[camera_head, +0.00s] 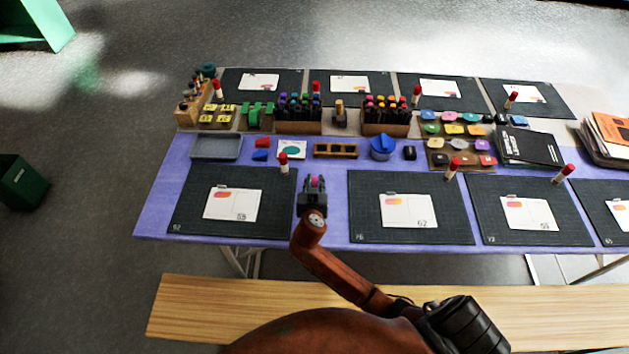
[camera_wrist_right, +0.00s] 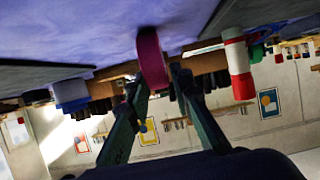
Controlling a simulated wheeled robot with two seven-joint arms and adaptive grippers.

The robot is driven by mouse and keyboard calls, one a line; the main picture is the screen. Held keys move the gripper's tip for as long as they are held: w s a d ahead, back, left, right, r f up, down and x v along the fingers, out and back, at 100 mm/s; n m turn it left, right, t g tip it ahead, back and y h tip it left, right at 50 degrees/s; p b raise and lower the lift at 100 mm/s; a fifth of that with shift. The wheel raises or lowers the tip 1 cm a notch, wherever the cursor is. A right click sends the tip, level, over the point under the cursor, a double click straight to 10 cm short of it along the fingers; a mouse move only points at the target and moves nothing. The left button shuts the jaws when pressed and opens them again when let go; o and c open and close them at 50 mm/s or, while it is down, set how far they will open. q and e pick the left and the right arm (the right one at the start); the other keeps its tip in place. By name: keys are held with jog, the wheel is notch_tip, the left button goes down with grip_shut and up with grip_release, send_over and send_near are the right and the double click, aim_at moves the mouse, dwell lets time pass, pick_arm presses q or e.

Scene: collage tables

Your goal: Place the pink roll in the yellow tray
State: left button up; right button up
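The pink roll (camera_wrist_right: 152,58) is a magenta ring seen nearly edge-on, upright at the lavender tabletop. It also shows as a small pink spot in the head view (camera_head: 315,183). My right gripper (camera_wrist_right: 158,78) has its fingers apart, one on each side of the roll's lower part in the picture. A small gap shows on the right side; firm contact cannot be made out. In the head view the right gripper (camera_head: 314,186) is between two dark mats. No clearly yellow tray can be picked out. My left gripper is not in view.
A grey-blue tray (camera_head: 216,148) stands at the back left. A holder with yellow pieces (camera_head: 217,114) is behind it. Dark mats (camera_head: 270,204) with white cards flank the gripper. A red-capped glue stick (camera_head: 284,163) stands close by. Marker boxes (camera_head: 299,127) line the back.

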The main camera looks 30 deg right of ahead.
jog(key=shift+o, duration=1.2)
jog(key=shift+r, duration=0.1)
